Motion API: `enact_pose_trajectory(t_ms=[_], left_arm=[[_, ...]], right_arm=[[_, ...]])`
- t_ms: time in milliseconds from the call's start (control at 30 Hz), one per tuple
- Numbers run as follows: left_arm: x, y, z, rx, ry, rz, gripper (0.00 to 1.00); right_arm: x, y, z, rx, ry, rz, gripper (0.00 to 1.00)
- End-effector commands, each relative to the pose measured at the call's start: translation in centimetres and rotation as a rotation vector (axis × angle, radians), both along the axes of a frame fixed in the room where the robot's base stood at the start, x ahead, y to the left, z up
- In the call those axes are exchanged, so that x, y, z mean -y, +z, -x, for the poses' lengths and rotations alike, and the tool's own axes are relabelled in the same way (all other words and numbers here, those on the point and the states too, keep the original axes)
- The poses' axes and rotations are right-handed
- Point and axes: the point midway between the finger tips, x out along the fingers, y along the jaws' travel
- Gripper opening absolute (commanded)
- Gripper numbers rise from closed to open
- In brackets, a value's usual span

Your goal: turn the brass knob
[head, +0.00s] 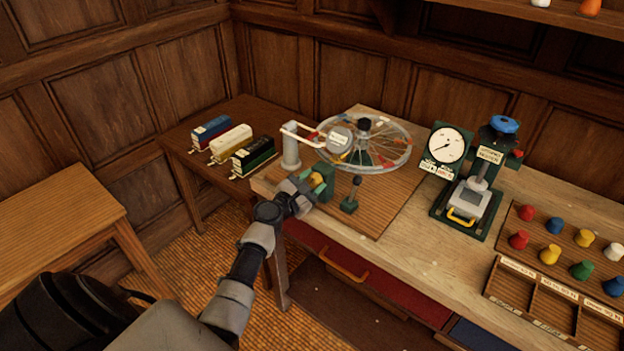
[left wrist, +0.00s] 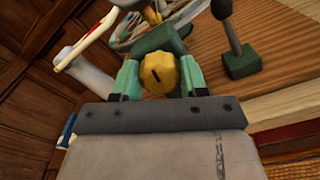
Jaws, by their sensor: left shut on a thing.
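The brass knob (left wrist: 158,74) is yellow with a dark slot mark and sits on a green block (head: 327,183) at the left end of a wooden board on the bench. My left gripper (head: 312,185) reaches in from the front left. In the left wrist view its two green fingers (left wrist: 158,78) are on either side of the knob and shut on it. In the head view the knob (head: 317,179) is partly covered by the fingers. My right gripper is not in view.
A dark lever on a green base (head: 350,205) stands just right of my gripper. A spoked wheel (head: 366,146) and a grey post (head: 291,151) are behind. A gauge press (head: 467,209) stands to the right. A drawer handle (head: 344,265) is below.

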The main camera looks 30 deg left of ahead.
Motion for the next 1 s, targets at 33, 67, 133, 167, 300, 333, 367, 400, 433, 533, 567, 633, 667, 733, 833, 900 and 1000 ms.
enact_pose_trajectory(t_ms=[33,67,133,167,300,333,367,400,433,533,567,633,667,733,833,900,1000], left_arm=[[0.02,0.02,0.02,-0.006,0.000,0.036,0.20],[0.03,0.01,0.02,-0.007,0.000,0.054,0.20],[0.02,-0.01,0.03,-0.010,0.000,0.093,0.20],[0.02,-0.01,0.03,-0.012,0.000,0.108,0.20],[-0.01,-0.05,0.03,-0.016,0.000,0.164,0.20],[0.00,-0.07,0.03,-0.017,0.000,0.173,0.20],[0.00,-0.09,0.03,-0.017,0.000,0.181,0.20],[0.01,-0.12,0.03,-0.018,0.000,0.191,0.20],[0.00,-0.13,0.03,-0.019,0.000,0.197,0.20],[0.00,-0.17,0.04,-0.020,0.001,0.209,0.20],[0.00,-0.18,0.04,-0.021,0.001,0.212,0.20],[0.00,-0.21,0.05,-0.021,0.001,0.215,0.20],[0.00,-0.21,0.05,-0.021,0.001,0.216,0.20],[0.00,-0.23,0.05,-0.021,0.001,0.217,0.20],[0.01,-0.24,0.05,-0.021,0.001,0.216,0.20],[0.01,-0.25,0.06,-0.021,0.000,0.216,0.20],[0.01,-0.25,0.06,-0.021,0.000,0.216,0.49]], right_arm=[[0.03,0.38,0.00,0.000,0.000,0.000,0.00],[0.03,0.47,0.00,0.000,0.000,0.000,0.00],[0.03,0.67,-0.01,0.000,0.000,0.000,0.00],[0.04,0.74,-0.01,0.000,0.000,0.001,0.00],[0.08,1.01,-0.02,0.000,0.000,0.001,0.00],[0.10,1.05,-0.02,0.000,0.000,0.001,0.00],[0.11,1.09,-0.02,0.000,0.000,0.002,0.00],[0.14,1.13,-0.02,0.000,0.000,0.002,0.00],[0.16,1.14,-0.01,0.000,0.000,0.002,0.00],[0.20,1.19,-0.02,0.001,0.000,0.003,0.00],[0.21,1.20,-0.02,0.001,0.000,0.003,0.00],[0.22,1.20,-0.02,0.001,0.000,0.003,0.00],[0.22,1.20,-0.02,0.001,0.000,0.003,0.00],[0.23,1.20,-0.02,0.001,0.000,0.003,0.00],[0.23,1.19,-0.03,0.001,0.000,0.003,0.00],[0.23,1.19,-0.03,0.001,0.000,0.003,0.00],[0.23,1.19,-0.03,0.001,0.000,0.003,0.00]])
